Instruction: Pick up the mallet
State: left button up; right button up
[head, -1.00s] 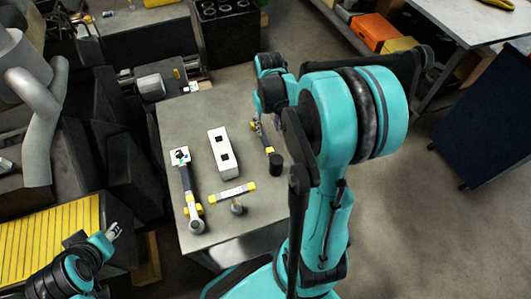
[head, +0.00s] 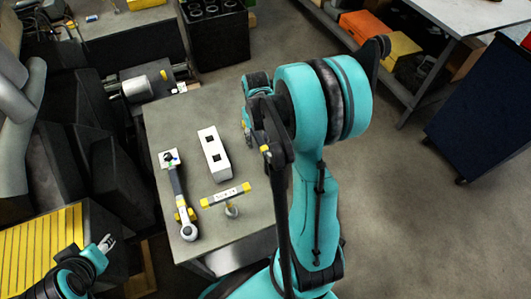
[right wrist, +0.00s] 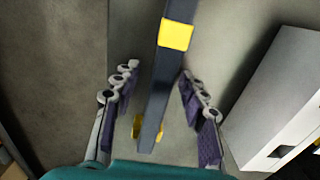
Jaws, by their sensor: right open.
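The mallet's dark handle (right wrist: 160,85) with a yellow band lies lengthwise between the fingers of my right gripper (right wrist: 158,70) in the right wrist view. Yellow bits show on both sides of its lower end. My right gripper is open, with a finger on each side and a gap to the handle. The mallet's head is not visible there. In the head view my right arm covers most of the mallet; only small yellow bits show beside it. My left gripper (head: 106,243) is at lower left, away from the table, too small to judge.
On the grey table (head: 205,105), a white block (head: 214,152) with square holes stands left of my right arm, also in the right wrist view (right wrist: 280,100). A long wrench-like tool (head: 178,195) and a T-shaped tool (head: 226,195) with yellow ends lie nearby.

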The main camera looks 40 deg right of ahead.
aim_at(259, 137)
grip_shut()
jog(key=shift+r, duration=0.2)
jog(key=shift+r, duration=0.3)
jog(key=r, duration=0.1)
jog(key=r+p, duration=0.2)
jog(key=r, duration=0.1)
jog(key=shift+s+a, duration=0.1)
jog(key=shift+s, duration=0.15)
jog(key=s+a+r+p, duration=0.1)
jog(key=s, duration=0.2)
jog(key=s+a+r+p, duration=0.1)
jog(key=s+r, duration=0.1)
jog(key=s, duration=0.1)
jog(key=s+a+r+p, duration=0.1)
jog(key=s+r, duration=0.1)
jog(key=s, duration=0.1)
jog(key=shift+s+r, duration=0.25)
jog(key=shift+s+a+r+p, duration=0.15)
jog(key=shift+s+r+p, duration=0.2)
jog(key=shift+s, duration=0.25)
